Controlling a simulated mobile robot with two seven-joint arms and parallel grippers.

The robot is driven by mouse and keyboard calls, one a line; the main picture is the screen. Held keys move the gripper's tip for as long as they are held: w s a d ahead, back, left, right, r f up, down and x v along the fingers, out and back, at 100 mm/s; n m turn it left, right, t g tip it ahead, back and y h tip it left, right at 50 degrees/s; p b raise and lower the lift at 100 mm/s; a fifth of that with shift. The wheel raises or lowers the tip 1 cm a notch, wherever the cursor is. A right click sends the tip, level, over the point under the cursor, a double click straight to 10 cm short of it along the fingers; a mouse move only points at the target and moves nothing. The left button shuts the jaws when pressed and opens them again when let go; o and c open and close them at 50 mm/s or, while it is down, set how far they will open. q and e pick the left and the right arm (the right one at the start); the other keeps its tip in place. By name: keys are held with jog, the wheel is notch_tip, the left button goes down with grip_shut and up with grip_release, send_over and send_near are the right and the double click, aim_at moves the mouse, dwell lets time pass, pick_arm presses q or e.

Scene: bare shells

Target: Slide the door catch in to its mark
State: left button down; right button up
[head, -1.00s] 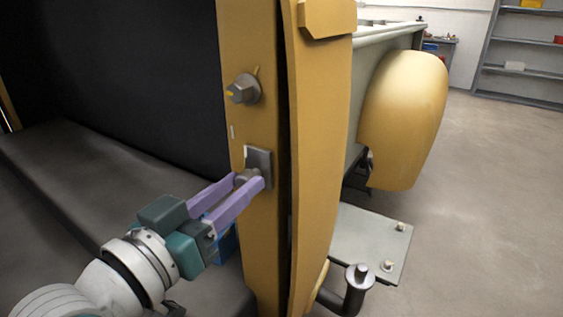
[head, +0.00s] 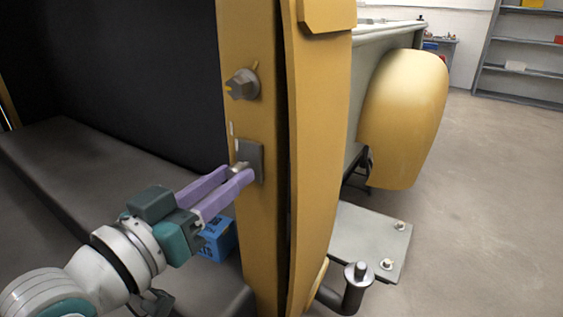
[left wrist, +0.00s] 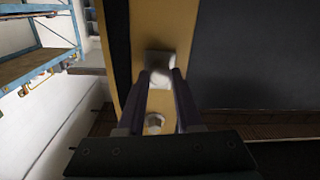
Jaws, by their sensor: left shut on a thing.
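The door catch (head: 251,160) is a small dark grey plate with a round metal stub, on the inner face of the yellow door pillar (head: 268,220). A short white line shows on its left part. A second white line (head: 231,128) on the pillar lies just above and slightly left of it. My left gripper (head: 240,172), with purple fingers, is shut on the stub. The left wrist view shows the catch plate (left wrist: 160,58) straight ahead, with the stub between the fingertips. My right gripper is not in view.
A grey knob (head: 242,84) with a yellow mark sits on the pillar above the catch. A blue box (head: 218,240) lies on the dark seat below my arm. A grey plate with bolts (head: 368,238) stands outside, right of the pillar.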

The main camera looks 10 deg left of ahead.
pick_arm(q)
jog(key=shift+w+a+f, duration=0.1)
jog(key=shift+w+a, duration=0.2)
jog(key=shift+a, duration=0.55)
jog(key=c, duration=0.6)
grip_release()
jog(key=p+v, duration=0.1)
jog(key=v, duration=0.9)
